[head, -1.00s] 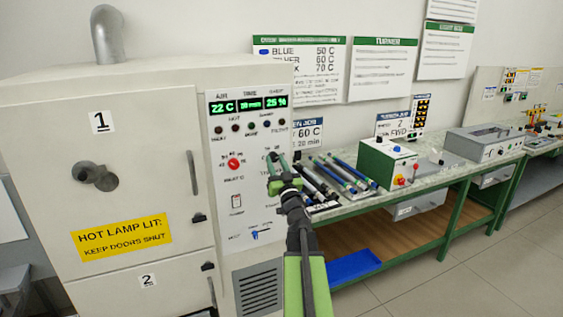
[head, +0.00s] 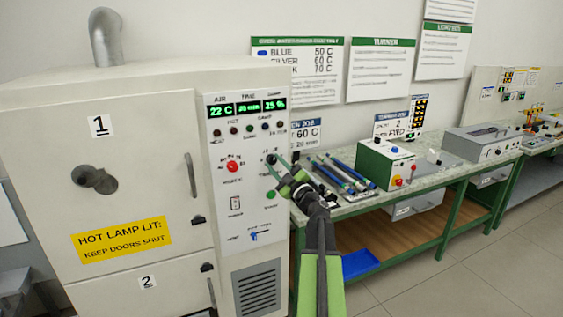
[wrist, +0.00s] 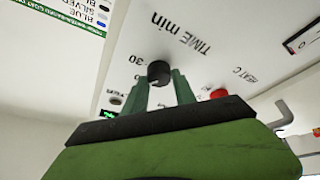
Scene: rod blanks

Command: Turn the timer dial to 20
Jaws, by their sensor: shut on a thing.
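The timer dial is a small black knob on the white control panel (head: 223,150), under the label TIME min. It shows in the wrist view (wrist: 158,71) and at the panel's right side in the head view (head: 271,158). My gripper (wrist: 161,84) has its green fingers shut on the dial, one on each side. In the head view my gripper (head: 274,164) reaches the dial from the lower right. A 30 mark shows beside the dial in the wrist view; the pointer cannot be made out. The green time display (head: 248,107) is too blurred to read surely.
A red heat knob (head: 232,167) sits left of the dial, and a green button (head: 270,195) lies below it. A bench (head: 440,175) with rods and machines stands to the right.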

